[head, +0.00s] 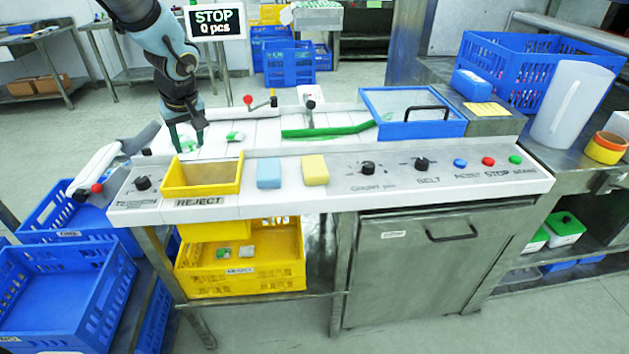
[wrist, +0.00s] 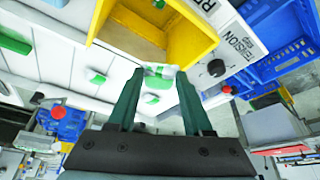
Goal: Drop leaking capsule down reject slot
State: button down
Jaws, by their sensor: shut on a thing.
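My gripper (head: 187,138) is low over the white belt, just behind the yellow reject slot (head: 240,174). In the wrist view its two dark green fingers (wrist: 160,85) are shut on a white and green capsule (wrist: 160,72). I cannot make out a leak on it. The yellow reject opening (wrist: 205,38) lies beyond the fingertips in that view. In the head view the slot is framed in yellow above the word REJECT. Another green and white capsule (head: 236,136) lies on the belt to the right of my gripper.
A yellow crate (head: 250,282) under the slot holds two capsules. A red-knobbed lever (head: 97,188) is at left, a blue-framed hatch (head: 415,128) at right. The display reads STOP, 0 pcs.

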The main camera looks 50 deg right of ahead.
jog(key=shift+c, duration=1.2)
grip_release()
jog(key=shift+r, duration=0.15)
jog(key=d+b+v, duration=0.1)
jog(key=b+v, duration=0.1)
jog(key=v, duration=0.8)
jog(key=shift+s+a+r, duration=0.25)
jog(key=shift+a, duration=0.25)
jog(key=w+a+f+g+y, duration=0.1)
jog(key=a+f, duration=0.1)
jog(key=a, duration=0.7)
jog(key=w+a+f, duration=0.1)
jog(key=a+f, duration=0.1)
jog(key=a, duration=0.8)
jog(key=s+a+f, duration=0.2)
jog(key=s+a, duration=0.1)
jog(key=a, duration=0.5)
jog(key=s+a+f+n+g, duration=0.1)
jog(key=s+a, duration=0.3)
jog(key=a, duration=0.4)
jog(key=shift+a+f+g, duration=0.2)
jog(key=shift+f+g, duration=0.1)
jog(key=shift+f, duration=0.45)
